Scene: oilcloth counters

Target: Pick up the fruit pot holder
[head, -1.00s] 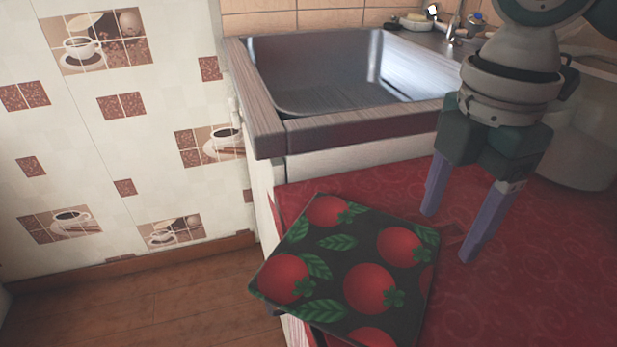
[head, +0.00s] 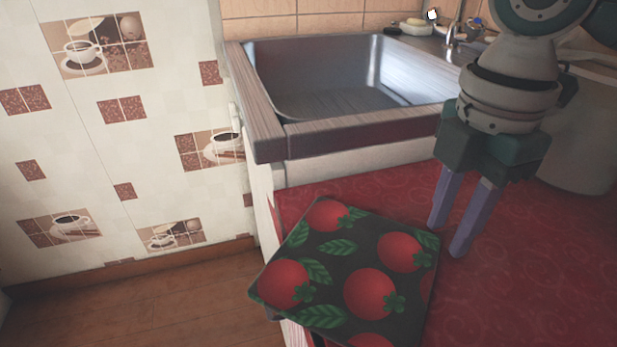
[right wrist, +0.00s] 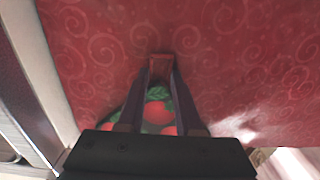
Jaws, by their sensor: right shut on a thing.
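The fruit pot holder (head: 335,272) is a dark square with red round fruits and green leaves. In the right wrist view, the fingertips (right wrist: 161,73) close on a small reddish tab (right wrist: 160,66), which looks like the holder's hanging loop. The printed cloth (right wrist: 158,112) shows between the fingers there. The holder looks flat, and I cannot tell any lift. My left gripper is out of view.
A metal sink (head: 330,85) with a wooden-looking rim stands behind the holder. A pale pot or bin (head: 585,140) is at the right, behind my arm. The red oilcloth (head: 540,270) to the right is clear. Tiled wall and wooden floor lie to the left.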

